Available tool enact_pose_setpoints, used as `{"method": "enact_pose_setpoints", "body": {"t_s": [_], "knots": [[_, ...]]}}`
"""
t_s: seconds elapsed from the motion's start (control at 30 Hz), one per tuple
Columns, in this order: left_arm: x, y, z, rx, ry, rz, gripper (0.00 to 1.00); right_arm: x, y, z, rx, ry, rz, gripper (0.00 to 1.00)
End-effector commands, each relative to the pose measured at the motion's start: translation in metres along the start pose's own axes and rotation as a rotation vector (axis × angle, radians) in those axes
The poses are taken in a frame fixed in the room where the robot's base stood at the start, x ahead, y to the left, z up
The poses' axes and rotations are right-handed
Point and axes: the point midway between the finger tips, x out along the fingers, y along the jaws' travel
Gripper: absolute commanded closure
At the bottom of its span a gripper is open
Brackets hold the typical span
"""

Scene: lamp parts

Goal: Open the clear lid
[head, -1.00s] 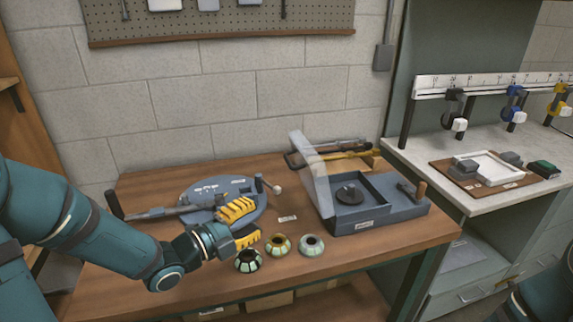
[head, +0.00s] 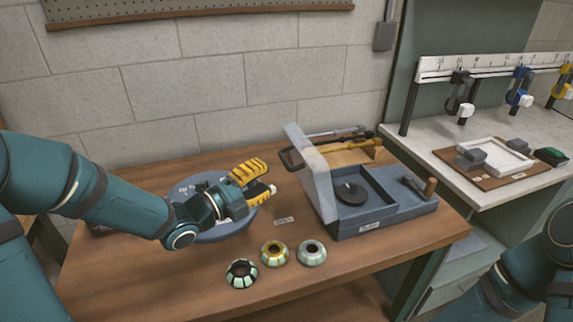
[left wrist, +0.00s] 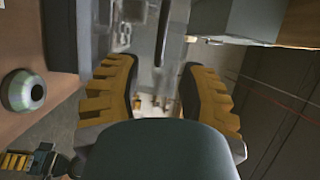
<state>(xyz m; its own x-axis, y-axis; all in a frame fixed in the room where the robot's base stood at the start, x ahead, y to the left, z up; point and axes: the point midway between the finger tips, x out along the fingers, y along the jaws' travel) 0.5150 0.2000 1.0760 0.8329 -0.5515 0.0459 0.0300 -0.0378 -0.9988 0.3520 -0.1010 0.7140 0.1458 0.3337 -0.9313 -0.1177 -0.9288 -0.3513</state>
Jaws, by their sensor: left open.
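The clear lid (head: 308,172) is a see-through panel standing steeply tilted along the left side of the blue-grey box (head: 372,229). The box's open recess shows a dark round piece (head: 351,193). My left gripper (head: 267,178) is open and empty, left of the lid and apart from it in the head view. In the left wrist view its yellow fingers (left wrist: 158,75) are spread, with a pale, partly see-through surface beyond them; I cannot tell for sure whether it is the lid. My right gripper is out of view.
A round blue base (head: 215,235) is partly under my left arm. A hammer-like tool (head: 420,189) lies on the box's right part. Long-handled tools (head: 340,146) lie behind.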

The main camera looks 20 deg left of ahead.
Motion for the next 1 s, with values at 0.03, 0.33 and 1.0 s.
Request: {"method": "enact_pose_setpoints", "body": {"t_s": [0.03, 0.33, 1.0], "knots": [[0.011, 0.001, 0.0, 0.0, 0.002, -0.002, 0.59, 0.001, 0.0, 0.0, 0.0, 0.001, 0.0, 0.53], [0.06, 0.001, 0.0, -0.001, 0.001, -0.001, 0.59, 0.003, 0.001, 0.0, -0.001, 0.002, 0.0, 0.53], [0.075, 0.0, 0.0, 0.0, -0.001, 0.0, 1.0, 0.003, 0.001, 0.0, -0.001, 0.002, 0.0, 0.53]]}}
